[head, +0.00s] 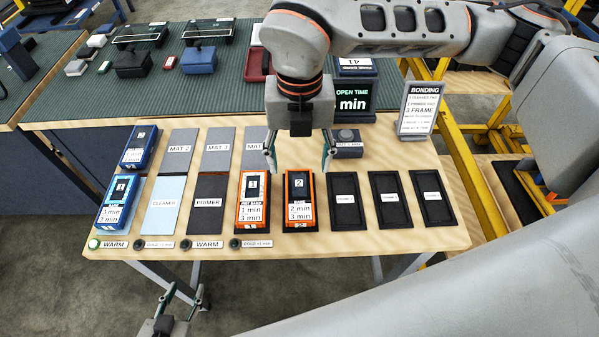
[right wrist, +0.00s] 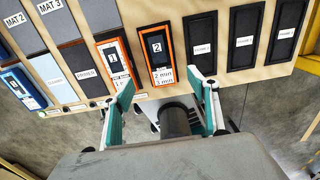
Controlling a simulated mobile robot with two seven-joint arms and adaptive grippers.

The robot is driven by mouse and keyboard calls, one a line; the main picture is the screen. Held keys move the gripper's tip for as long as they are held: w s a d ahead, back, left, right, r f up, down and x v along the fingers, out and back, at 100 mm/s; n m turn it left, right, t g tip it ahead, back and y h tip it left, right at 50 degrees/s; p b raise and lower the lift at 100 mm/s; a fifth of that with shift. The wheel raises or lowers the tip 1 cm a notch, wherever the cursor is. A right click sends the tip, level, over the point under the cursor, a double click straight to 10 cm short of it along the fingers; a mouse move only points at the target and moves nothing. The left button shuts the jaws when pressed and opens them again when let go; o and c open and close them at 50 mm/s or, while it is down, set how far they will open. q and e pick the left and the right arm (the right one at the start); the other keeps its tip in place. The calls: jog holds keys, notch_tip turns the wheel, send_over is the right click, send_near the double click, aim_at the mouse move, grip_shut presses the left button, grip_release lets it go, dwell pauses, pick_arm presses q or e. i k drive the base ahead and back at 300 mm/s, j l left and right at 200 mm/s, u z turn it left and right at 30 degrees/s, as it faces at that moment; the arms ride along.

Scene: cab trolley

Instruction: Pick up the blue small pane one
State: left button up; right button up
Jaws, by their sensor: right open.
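A blue-framed unit (head: 118,203) at the table's left end holds a small dark pane with a white label, apparently "1" (head: 121,188), above a "3 min" card. A second blue unit (head: 139,147) stands behind it, its label too small to read. Part of a blue unit (right wrist: 22,88) shows at the left of the right wrist view. My right gripper (head: 298,165) is open and empty above the orange-framed units, well right of the blue ones; its fingers also show in the right wrist view (right wrist: 163,85). My left gripper (head: 185,294) is open and empty, low before the table's front edge.
Orange-framed units 1 (head: 253,215) and 2 (head: 299,214) stand mid-table. Cleaner (head: 164,190) and primer (head: 209,190) pads lie between them and the blue units. Black trays (head: 348,210) are at right. The bonding sign (head: 418,108) and open-time display (head: 353,98) stand behind.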

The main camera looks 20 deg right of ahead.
aim_at(114, 213)
jog(key=k, duration=1)
